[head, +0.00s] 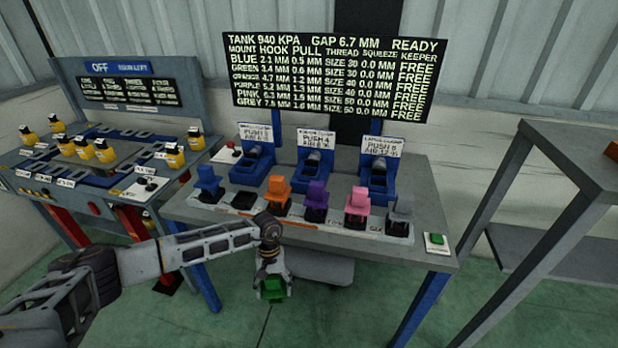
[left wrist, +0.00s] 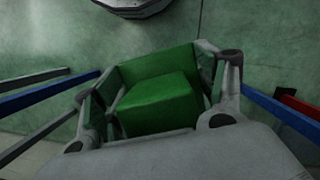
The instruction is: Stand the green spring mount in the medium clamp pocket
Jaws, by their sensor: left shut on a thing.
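The green spring mount (head: 273,289) is in my left gripper (head: 271,282), low in front of the table's front edge in the head view. In the left wrist view the green mount (left wrist: 160,100) fills the space between the two fingers of my left gripper (left wrist: 158,95), which is shut on it. The mount's lower part is hidden. Three blue clamps stand at the back of the table; the middle one (head: 314,160) has a pocket between the left clamp (head: 254,160) and the right clamp (head: 378,175). My right gripper is not in view.
Blue (head: 208,180), orange (head: 277,190), purple (head: 316,198), pink (head: 357,202) and grey (head: 400,216) mounts stand in a row before the clamps on the grey table (head: 428,190). A green button (head: 436,239) sits at its right corner. A shelf frame (head: 560,160) stands right.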

